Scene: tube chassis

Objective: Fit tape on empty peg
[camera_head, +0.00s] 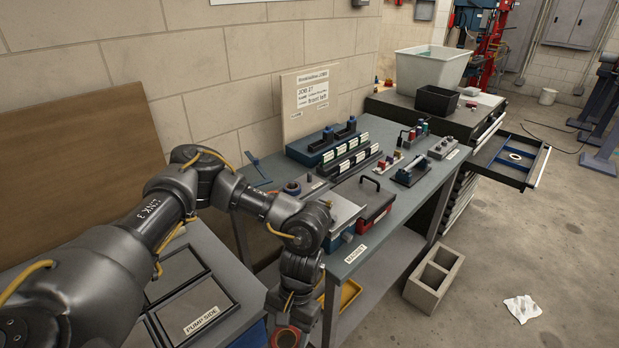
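A small ring-shaped object (514,156), possibly a roll of tape, lies in the open drawer (498,172) at the right. On the workbench (345,262), a small block with a round dark post (292,187) stands near the left end. A grey block with small upright posts (443,148) is near the right end. I cannot tell which post is the empty peg. My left arm comes in from the left and bends down in front of the bench. Its wrist runs off the bottom edge, so its gripper is out of view. My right gripper is not in view.
The bench also carries blue and black racks (328,146), a red toolbox (374,211) and small fixtures. A white bin (430,70) and black bin (436,101) stand on the drawer cabinet. A concrete block (434,280) and white cloth (522,308) lie on the floor.

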